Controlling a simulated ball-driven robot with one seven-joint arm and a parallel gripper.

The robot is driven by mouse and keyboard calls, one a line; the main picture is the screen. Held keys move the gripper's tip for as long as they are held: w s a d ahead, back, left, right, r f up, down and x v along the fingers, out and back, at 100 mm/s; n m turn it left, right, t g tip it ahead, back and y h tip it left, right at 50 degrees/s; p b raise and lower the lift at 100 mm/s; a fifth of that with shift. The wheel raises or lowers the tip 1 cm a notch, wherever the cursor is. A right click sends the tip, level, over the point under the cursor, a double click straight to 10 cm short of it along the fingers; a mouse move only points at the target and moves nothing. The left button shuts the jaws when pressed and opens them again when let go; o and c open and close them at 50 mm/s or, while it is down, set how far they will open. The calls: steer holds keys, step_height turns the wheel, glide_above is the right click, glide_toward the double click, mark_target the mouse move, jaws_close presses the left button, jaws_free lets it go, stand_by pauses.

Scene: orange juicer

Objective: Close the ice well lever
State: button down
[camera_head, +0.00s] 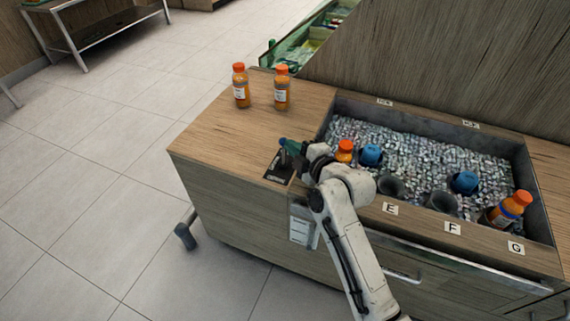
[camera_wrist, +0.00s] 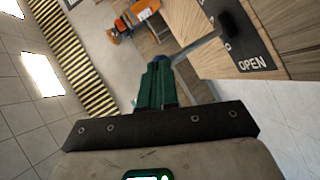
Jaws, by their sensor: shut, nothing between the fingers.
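The ice well lever is a grey rod (camera_wrist: 200,48) on a dark pivot, with a blue end partly hidden behind my fingers in the wrist view. Its black plate (camera_wrist: 257,58) carries the word OPEN; the plate also shows on the counter's left part in the head view (camera_head: 275,172). My gripper (camera_wrist: 160,66) has green fingers, shut and empty, beside the rod's blue end. I cannot tell whether they touch. In the head view my gripper (camera_head: 290,146) is just above the plate, and the blue end (camera_head: 282,141) shows at its tip.
The ice well (camera_head: 538,190) lies right of my gripper, holding ice, orange-capped bottles (camera_head: 510,208) and blue-topped items (camera_head: 371,155). Two juice bottles (camera_head: 240,86) (camera_head: 282,88) stand on the counter (camera_head: 215,130) behind the lever. The counter's left part is otherwise clear.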

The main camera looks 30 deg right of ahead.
steer(key=shift+w+d+m+g+p, duration=0.35)
steer(key=shift+w+d+m+g, duration=0.15)
steer(key=shift+d+m, duration=0.15)
steer(key=shift+r, duration=0.15)
steer(key=shift+r+p, duration=0.45)
steer(key=shift+r, duration=0.25)
steer(key=shift+s+r, duration=0.1)
